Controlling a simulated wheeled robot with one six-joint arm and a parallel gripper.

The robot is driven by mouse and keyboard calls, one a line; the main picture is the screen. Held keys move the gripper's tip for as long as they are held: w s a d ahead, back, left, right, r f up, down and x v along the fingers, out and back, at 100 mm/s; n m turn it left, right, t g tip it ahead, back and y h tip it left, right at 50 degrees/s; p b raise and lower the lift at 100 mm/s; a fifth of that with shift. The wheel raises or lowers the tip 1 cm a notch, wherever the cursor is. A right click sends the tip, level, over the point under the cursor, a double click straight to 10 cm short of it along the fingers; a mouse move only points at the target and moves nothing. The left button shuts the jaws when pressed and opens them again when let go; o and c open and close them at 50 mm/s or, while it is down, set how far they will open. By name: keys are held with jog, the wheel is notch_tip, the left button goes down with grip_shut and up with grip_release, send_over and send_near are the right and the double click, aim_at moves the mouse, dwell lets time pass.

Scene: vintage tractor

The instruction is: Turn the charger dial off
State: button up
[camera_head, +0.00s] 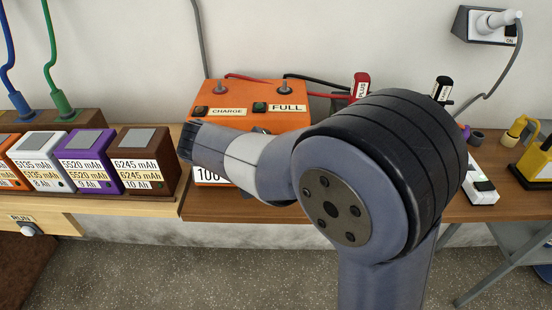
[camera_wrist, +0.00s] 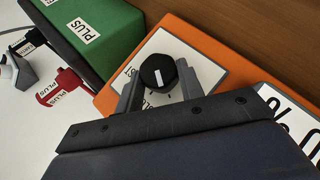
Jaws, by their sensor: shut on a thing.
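The orange charger (camera_head: 290,97) stands on the wooden bench in the head view, with CHARGE and FULL labels and two lamps on its top part. My arm covers much of its front, and the dial is hidden there. In the wrist view the charger (camera_wrist: 210,50) shows a white plate (camera_wrist: 205,70) with a round black dial (camera_wrist: 157,70) bearing a white pointer mark. The fingers of my gripper (camera_wrist: 160,88) stand on either side of the dial and are shut on it. The setting the pointer marks cannot be read.
Several battery blocks (camera_head: 143,160) stand left of the charger. A red PLUS clamp (camera_head: 361,85) and a black clamp (camera_head: 442,88) are behind my arm. A wall socket with a plug (camera_head: 490,25) is at upper right. A green box (camera_wrist: 90,35) lies beside the charger in the wrist view.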

jog(key=shift+t+h, duration=0.3)
jog(key=shift+h, duration=0.1)
jog(key=o, duration=1)
jog(key=v, duration=1)
jog(key=shift+s+a+r, duration=0.15)
jog(key=shift+a+r, duration=0.1)
